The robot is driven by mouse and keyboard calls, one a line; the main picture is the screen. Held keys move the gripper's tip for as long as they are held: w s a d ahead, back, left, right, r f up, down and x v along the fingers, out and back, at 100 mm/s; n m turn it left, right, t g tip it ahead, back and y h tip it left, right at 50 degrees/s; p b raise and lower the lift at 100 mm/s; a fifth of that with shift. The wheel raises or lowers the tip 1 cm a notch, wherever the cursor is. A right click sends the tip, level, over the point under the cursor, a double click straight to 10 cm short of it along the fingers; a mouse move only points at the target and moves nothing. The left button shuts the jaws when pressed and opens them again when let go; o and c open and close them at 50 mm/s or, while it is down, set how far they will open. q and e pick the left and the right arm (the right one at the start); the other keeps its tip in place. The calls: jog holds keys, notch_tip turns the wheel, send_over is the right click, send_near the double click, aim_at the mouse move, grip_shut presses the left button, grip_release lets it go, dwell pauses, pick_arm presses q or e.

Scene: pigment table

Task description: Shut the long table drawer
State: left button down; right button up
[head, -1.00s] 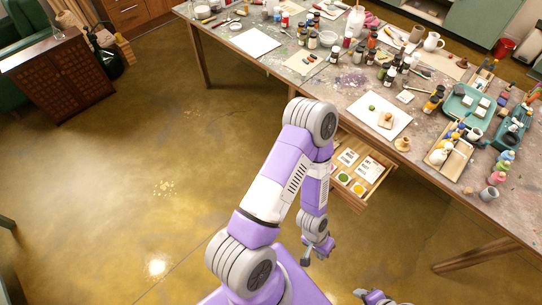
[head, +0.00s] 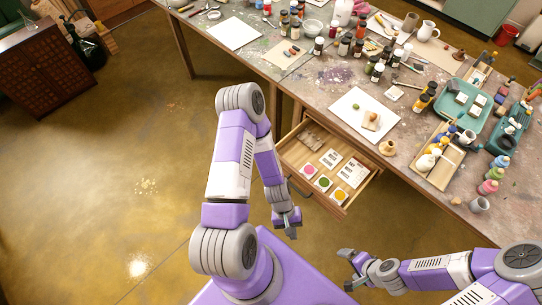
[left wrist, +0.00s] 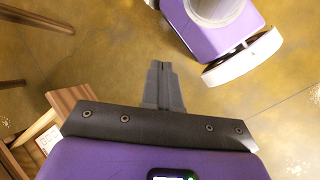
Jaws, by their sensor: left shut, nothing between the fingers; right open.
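The long wooden table drawer (head: 330,203) stands pulled out from under the table's near side in the head view. Paper cards, several colour swatches and a brownish piece lie in it. A dark handle (head: 297,188) is on its front. My left gripper (head: 290,229) is shut and empty, low in front of the drawer front and apart from it. In the left wrist view its closed fingers (left wrist: 161,68) point over bare floor, with a wooden drawer corner (left wrist: 68,102) at lower left. My right gripper (head: 347,270) is open and empty, nearer my base, apart from the drawer.
The paint-stained table (head: 335,78) is crowded with bottles, a white sheet (head: 352,118), a wooden tray (head: 418,160) and teal trays (head: 480,115). A table leg (head: 276,110) stands left of the drawer. A dark cabinet (head: 45,80) is far left. Floor between is clear.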

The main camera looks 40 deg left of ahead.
pick_arm(q)
jog(key=w+a+f+n+t+h+b, duration=0.6)
jog(key=n+t, duration=0.3)
jog(key=n, duration=0.6)
jog(key=a+n+t+y+b, duration=0.2)
jog(key=a+n+t+y, duration=0.9)
jog(key=a, duration=1.2)
jog(key=w+n+b, duration=0.1)
jog(key=w+b, duration=0.2)
jog(key=w, duration=1)
jog(key=shift+w+d, duration=0.25)
jog(key=shift+d, duration=0.1)
jog(key=shift+w+r, duration=0.1)
